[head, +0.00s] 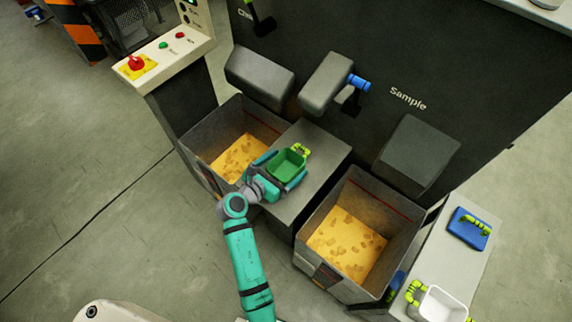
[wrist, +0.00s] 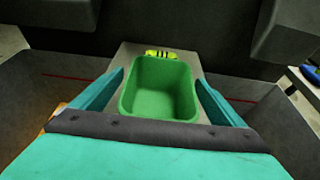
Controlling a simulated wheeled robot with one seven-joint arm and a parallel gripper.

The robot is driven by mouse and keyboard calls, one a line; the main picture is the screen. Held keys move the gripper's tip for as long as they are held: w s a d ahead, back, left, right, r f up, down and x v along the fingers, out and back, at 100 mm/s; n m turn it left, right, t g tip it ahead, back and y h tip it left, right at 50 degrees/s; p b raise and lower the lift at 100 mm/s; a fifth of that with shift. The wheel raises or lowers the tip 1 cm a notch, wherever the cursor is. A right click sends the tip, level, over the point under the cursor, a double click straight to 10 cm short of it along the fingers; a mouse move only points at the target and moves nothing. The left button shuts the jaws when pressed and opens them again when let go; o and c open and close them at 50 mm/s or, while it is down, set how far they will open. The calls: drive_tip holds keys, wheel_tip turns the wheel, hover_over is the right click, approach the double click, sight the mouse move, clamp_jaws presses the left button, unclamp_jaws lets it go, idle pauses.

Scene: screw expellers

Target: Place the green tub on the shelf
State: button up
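The green tub (head: 287,165) is upright and empty, at the grey shelf (head: 318,145) between two bins. Its yellow-green handle (head: 301,149) is on the far side. My gripper (head: 290,168) reaches in from the lower left, with its teal fingers on either side of the tub. In the wrist view the tub (wrist: 160,90) is between the fingers of my gripper (wrist: 161,76), with narrow gaps showing at both sides. The gripper looks open. The tub's underside is hidden, so I cannot tell whether it rests on the shelf.
A left bin (head: 205,152) and a right bin (head: 328,205) hold yellow-brown material and flank the shelf. Dark chutes (head: 260,76) overhang the far side. A white tub (head: 440,303) and a blue lid (head: 468,229) are on the side table at right.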

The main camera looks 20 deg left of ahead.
drive_tip(key=shift+r, duration=0.1)
drive_tip(key=shift+s+a+r, duration=0.1)
drive_tip(key=shift+s+r, duration=0.05)
drive_tip(key=shift+s, duration=0.05)
drive_tip(key=v, duration=1.1)
drive_tip(key=shift+s, duration=0.3)
drive_tip(key=shift+r, duration=0.1)
